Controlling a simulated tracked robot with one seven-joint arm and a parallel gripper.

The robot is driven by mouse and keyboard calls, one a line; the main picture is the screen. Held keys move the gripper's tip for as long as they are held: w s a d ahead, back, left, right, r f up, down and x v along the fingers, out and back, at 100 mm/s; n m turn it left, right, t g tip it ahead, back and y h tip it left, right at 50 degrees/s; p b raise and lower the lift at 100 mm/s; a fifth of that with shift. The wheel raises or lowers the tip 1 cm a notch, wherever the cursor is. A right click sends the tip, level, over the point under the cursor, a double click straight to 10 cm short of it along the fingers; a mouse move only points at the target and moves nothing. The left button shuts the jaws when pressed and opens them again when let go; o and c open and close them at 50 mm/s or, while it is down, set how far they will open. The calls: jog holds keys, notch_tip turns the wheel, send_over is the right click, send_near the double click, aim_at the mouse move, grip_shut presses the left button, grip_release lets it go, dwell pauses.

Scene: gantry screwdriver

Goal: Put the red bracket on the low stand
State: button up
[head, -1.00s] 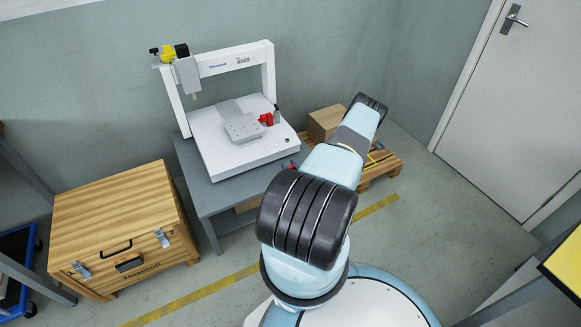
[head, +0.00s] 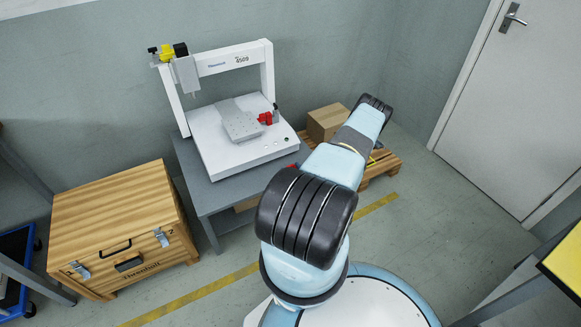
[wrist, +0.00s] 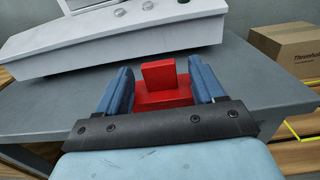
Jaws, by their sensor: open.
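The red bracket (wrist: 163,92) shows in the wrist view as a flat red base with an upright block. It is between the two blue fingers of my gripper (wrist: 160,68), which is open around it. The bracket appears to sit on the grey top of the low stand (wrist: 55,107), in front of the white machine; exact contact is hidden by my gripper. In the head view the low stand (head: 232,193) carries the machine. A small bit of red shows there beside my arm, which hides my gripper.
A cardboard box (head: 326,122) on a pallet (head: 385,163) is at the right. A wooden crate (head: 117,222) stands at the left.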

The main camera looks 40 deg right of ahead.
jog(key=v, duration=0.9)
jog(key=w+a+r+n+y, duration=0.2)
jog(key=w+r+n+y, duration=0.35)
jog(key=r, duration=0.45)
jog(key=w+a+r+n+y, duration=0.3)
jog(key=w+r+n+y, duration=0.25)
jog(key=r, duration=0.55)
jog(key=w+a+r+n+g+y, duration=0.1)
jog(key=a+r+n+g+y, duration=0.2)
jog(key=a+r+n+g, duration=0.5)
jog(key=w+a+r+n+g+y, duration=0.25)
jog(key=a+r, duration=0.35)
jog(key=r, duration=0.6)
jog(key=s+a+r+n+g+h, duration=0.25)
jog(key=s+a+r+n, duration=0.25)
jog(key=a+r, duration=0.3)
jog(key=s+a+r+n+g+h, duration=0.2)
jog(key=s+a+r+n+g, duration=0.3)
jog(key=r, duration=0.5)
jog(key=s+a+r+n+t+h, duration=0.2)
jog(key=s+r, duration=0.4)
jog(key=s, duration=0.3)
jog(key=s+a+r+n+t+h, duration=0.2)
jog(key=s+r+n+t+h, duration=0.2)
jog(key=s, duration=0.5)
notch_tip(320, 180, up, 2)
jog(key=shift+s+a+r+n+h, duration=0.1)
jog(key=shift+s+a+n+h, duration=0.1)
jog(key=shift+n+h, duration=0.6)
